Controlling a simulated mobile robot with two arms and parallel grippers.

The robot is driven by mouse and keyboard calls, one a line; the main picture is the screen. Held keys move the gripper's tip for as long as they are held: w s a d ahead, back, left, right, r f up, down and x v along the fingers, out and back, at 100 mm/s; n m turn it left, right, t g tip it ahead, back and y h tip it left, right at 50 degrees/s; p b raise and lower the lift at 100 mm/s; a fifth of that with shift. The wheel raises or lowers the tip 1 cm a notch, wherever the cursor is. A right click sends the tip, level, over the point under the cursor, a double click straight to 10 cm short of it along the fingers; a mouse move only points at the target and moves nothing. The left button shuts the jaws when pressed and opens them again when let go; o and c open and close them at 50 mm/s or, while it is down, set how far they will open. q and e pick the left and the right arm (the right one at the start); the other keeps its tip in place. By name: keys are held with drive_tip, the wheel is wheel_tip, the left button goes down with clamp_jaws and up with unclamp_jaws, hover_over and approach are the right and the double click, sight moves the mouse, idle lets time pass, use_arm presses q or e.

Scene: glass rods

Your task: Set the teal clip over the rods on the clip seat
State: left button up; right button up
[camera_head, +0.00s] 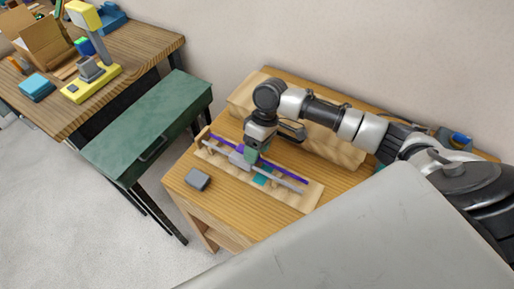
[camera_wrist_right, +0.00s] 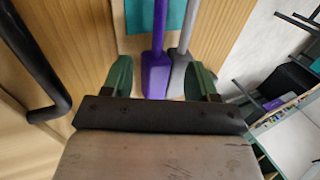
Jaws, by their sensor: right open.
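A purple rod (camera_head: 285,170) and a grey rod (camera_head: 283,183) lie side by side along a pale wooden board (camera_head: 309,199). A teal piece (camera_head: 262,180) shows at the rods; in the right wrist view this teal patch (camera_wrist_right: 174,15) is behind them. I cannot tell whether it is the clip or the seat. My right gripper (camera_head: 251,160) is low over the rods, pointing down. In the right wrist view its open green fingers (camera_wrist_right: 160,80) stand either side of thicker purple (camera_wrist_right: 156,74) and grey (camera_wrist_right: 180,74) parts. Contact is unclear. My left gripper is not in view.
A dark grey block (camera_head: 197,179) sits on the wooden table (camera_head: 212,208) left of the board. A green cabinet (camera_head: 150,122) stands beside it. A second table at the upper left carries a yellow stand (camera_head: 92,83), a blue block (camera_head: 37,87) and a cardboard box (camera_head: 45,42).

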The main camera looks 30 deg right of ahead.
drive_tip(key=shift+d+r, duration=0.1)
drive_tip(key=b+v, duration=0.1)
drive_tip(key=v, duration=0.9)
drive_tip(key=shift+r, duration=0.3)
